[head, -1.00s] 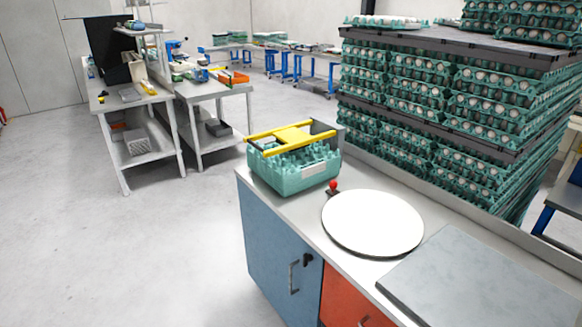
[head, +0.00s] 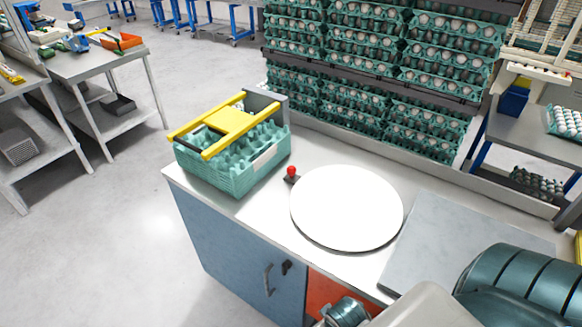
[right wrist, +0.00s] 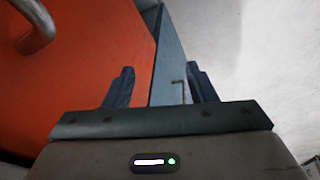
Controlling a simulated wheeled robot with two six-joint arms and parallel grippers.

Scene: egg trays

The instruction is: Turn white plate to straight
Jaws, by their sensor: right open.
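The white plate (head: 347,208) is a round flat disc with a dark rim edge, lying on the counter (head: 262,212) in the head view. A small red-knobbed lever (head: 291,172) stands on the counter by its left edge. My right arm shows at the bottom right of the head view, but its gripper cannot be made out there. In the right wrist view my right gripper (right wrist: 163,88) is open, with its two dark fingers apart. It faces the orange cabinet door (right wrist: 85,50) and a blue-grey cabinet edge. My left gripper is not in view.
A stack of teal egg trays (head: 230,165) with a yellow frame (head: 225,122) stands left of the plate. A grey slab (head: 460,240) lies right of it. Tall egg-tray stacks (head: 385,70) stand behind the counter.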

